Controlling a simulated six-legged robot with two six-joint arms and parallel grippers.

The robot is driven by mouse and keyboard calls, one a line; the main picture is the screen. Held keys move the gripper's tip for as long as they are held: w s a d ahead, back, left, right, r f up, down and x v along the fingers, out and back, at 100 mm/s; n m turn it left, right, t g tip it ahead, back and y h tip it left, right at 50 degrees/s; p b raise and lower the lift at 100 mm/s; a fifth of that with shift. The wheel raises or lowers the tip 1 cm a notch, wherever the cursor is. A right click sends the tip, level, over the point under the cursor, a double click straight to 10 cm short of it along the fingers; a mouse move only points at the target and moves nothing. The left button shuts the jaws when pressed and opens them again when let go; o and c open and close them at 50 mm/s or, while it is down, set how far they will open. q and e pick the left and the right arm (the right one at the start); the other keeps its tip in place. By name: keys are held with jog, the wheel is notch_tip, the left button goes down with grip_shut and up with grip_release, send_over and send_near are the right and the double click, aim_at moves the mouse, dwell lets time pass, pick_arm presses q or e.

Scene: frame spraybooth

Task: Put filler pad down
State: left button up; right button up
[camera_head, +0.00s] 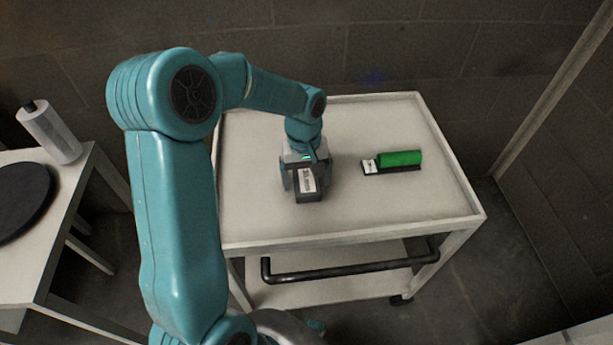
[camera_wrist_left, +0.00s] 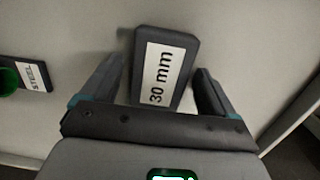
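The filler pad (camera_head: 307,184) is a dark grey block with a white label reading "30 mm". It also shows in the left wrist view (camera_wrist_left: 184,68). It appears to rest flat on the top of the white cart (camera_head: 400,213). My left gripper (camera_head: 305,180) points down over the pad with one finger on each side. In the left wrist view my gripper (camera_wrist_left: 162,78) is open, with gaps between the fingers and the pad. The pad's near end is partly hidden by the gripper body. My right gripper is out of view.
A green cylinder (camera_head: 400,159) on a dark base labelled "STEEL" lies on the cart to the right of the pad. The cart has a raised rim and a black front handle (camera_head: 345,269).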

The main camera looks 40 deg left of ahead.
aim_at(305, 176)
pick_arm(q)
jog(key=shift+r, duration=0.5)
notch_tip(305, 176, up, 11)
jog(key=a+p, duration=0.1)
jog(key=p, duration=0.1)
jog(key=shift+w+r, duration=0.15)
jog(key=shift+w, duration=0.1)
